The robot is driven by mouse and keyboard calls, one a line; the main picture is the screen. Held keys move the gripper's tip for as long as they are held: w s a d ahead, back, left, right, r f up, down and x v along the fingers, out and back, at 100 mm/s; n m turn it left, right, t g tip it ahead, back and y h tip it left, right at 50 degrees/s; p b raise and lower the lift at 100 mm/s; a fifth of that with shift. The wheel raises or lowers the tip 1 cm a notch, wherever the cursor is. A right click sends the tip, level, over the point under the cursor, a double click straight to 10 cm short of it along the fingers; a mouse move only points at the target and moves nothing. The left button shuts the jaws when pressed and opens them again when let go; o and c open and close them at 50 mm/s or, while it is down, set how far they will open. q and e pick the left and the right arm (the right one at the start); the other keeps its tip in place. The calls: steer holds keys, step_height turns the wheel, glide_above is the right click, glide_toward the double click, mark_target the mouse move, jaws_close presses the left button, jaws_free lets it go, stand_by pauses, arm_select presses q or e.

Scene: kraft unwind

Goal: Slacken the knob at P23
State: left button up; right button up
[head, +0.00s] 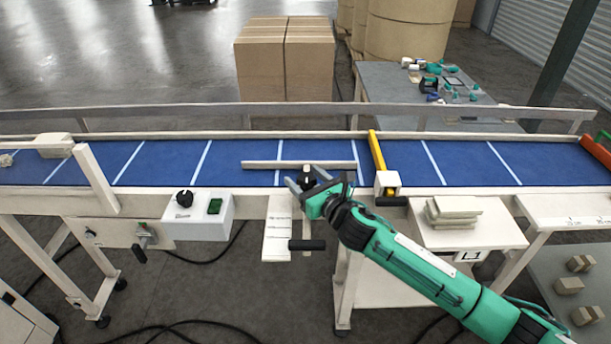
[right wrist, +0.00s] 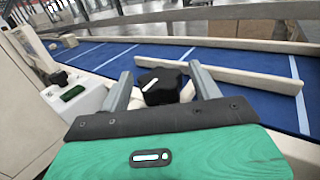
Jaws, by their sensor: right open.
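A black lobed knob (head: 307,172) stands at the near edge of the blue conveyor, beside a pale guide rail (head: 262,165). In the right wrist view the knob (right wrist: 160,86) shows between my two grey fingers. My right gripper (head: 307,183) is open, with a finger on each side of the knob; gaps show on both sides in the wrist view. No P23 label can be read, and the knob's base is partly hidden by the gripper. My left gripper is not in view.
A white control box (head: 196,218) with a black dial and green button stands left. A black-ended handle (head: 306,245) juts out below the knob. A yellow bar (head: 376,150) crosses the belt to the right, near stacked pale slabs (head: 452,211).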

steer(key=shift+w, duration=0.15)
steer(key=c, duration=0.9)
